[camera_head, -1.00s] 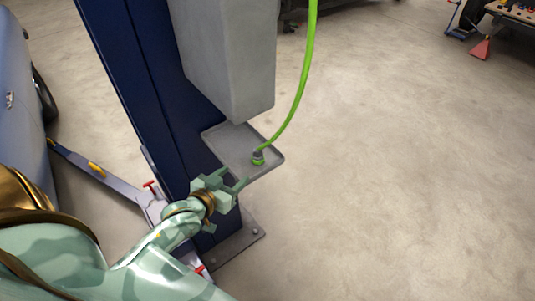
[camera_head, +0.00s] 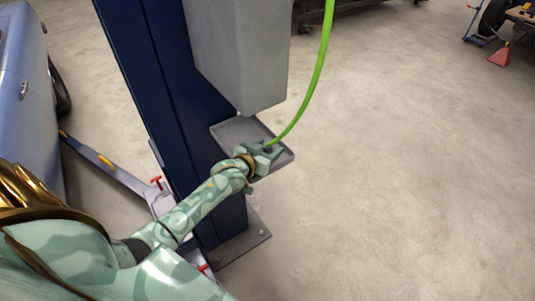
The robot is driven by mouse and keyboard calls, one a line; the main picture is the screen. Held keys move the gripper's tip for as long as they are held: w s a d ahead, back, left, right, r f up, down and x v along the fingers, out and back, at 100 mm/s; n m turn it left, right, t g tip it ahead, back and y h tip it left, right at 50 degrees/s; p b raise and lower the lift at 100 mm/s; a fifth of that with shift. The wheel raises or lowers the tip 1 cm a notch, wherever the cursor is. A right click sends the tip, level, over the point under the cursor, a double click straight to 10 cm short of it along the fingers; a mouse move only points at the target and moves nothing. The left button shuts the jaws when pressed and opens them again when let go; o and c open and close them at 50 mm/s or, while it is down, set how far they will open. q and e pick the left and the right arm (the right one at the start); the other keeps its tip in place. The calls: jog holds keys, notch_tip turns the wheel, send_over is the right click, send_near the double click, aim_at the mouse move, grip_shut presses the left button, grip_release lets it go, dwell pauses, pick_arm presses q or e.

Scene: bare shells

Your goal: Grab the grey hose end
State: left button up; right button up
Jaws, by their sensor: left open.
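A bright green hose (camera_head: 318,75) hangs down from the top of the view to a small grey tray (camera_head: 284,160) on the blue post. Its grey end (camera_head: 267,149) is mostly hidden by my left gripper (camera_head: 268,154). My left gripper is open over the tray, with its fingers at the hose end; I cannot tell whether they touch it. My right gripper is not in view.
A grey box (camera_head: 240,55) is fixed to the blue post (camera_head: 160,70) above the tray. A blue car (camera_head: 22,90) stands at the left, with a lift arm (camera_head: 105,168) on the floor.

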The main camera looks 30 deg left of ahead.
pick_arm(q)
jog(key=shift+r, duration=0.1)
jog(key=shift+c, duration=0.6)
jog(key=c, duration=1)
jog(key=shift+s, duration=0.1)
